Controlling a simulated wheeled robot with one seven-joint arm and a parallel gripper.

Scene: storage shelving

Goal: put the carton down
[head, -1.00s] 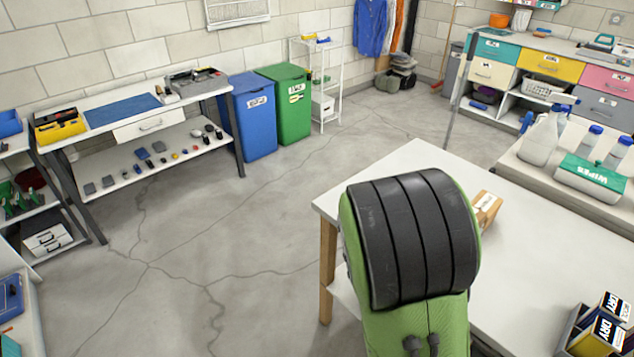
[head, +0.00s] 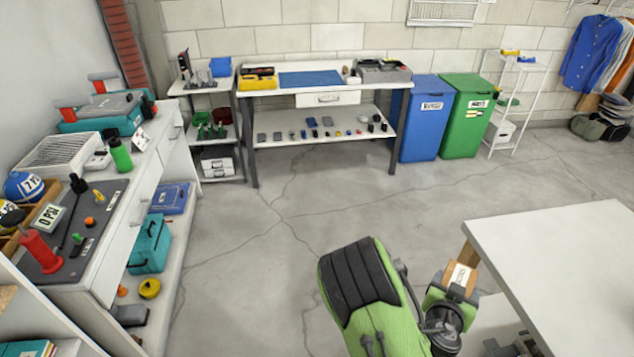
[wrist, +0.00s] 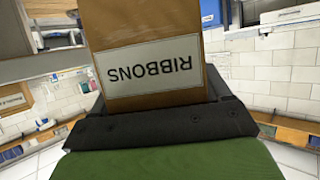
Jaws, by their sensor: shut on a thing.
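The carton (head: 459,279) is a small brown box with a pale label. In the wrist view the carton (wrist: 152,85) fills the upper middle, and its label reads RIBBONS upside down. My gripper (head: 452,298) is shut on the carton and holds it beside the left edge of the white table (head: 560,250) at the lower right of the head view. In the wrist view my gripper (wrist: 160,115) shows as a dark band across the carton's near end. The fingertips are mostly hidden by the carton.
A cluttered bench (head: 110,215) stands along the left. A workbench (head: 330,98) with a lower shelf stands at the back, with blue (head: 422,125) and green (head: 468,120) bins to its right. The visible part of the white table top is bare. Open floor lies between.

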